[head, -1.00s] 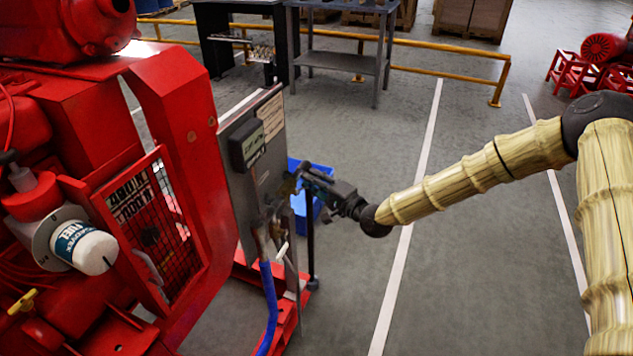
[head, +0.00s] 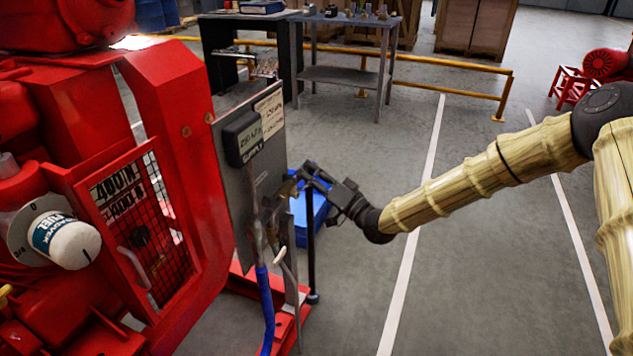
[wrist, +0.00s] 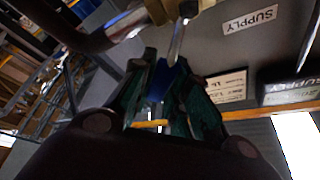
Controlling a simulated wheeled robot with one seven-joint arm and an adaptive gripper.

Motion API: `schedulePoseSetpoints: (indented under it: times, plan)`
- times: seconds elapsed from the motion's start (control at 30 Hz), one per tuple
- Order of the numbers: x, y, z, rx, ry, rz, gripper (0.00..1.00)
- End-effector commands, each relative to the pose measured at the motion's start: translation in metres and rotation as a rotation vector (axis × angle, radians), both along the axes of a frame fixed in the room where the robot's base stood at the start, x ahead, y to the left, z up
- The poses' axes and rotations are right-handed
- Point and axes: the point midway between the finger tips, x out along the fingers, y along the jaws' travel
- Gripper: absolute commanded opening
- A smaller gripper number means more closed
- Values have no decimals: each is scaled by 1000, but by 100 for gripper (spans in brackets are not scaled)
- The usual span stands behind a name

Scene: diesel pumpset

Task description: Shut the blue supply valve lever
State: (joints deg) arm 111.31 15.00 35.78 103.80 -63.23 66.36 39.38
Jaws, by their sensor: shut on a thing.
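The grey valve panel (head: 232,185) stands beside the red pumpset, with brass and grey pipework on its face. My gripper (head: 300,178) reaches it from the right, at the pipework. In the wrist view, my gripper (wrist: 168,78) is shut on the blue supply valve lever (wrist: 158,82), which shows as a blue piece between the dark fingers. A pale metal rod (wrist: 179,40) comes down close to the fingertips. A "SUPPLY" label (wrist: 250,20) is on the panel nearby. In the head view, the lever is hidden by the gripper, and its angle cannot be told.
The red pumpset (head: 190,190) fills the left. A blue hose (head: 266,310) hangs below the pipework. A blue bin (head: 312,215) and a thin black post (head: 311,265) stand behind my gripper. A yellow rail (head: 430,66) crosses the back. Open floor lies to the right.

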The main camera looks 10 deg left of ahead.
Motion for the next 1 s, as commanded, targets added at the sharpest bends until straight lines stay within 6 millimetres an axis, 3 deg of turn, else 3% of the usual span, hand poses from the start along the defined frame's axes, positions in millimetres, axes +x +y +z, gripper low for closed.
schedulePoseSetpoints:
  times: [0.6, 1.0]
  plan:
    - [-29, 6, 14, -126, -530, 0, 0]
    - [-40, 9, 16, -167, -697, 0, 0]
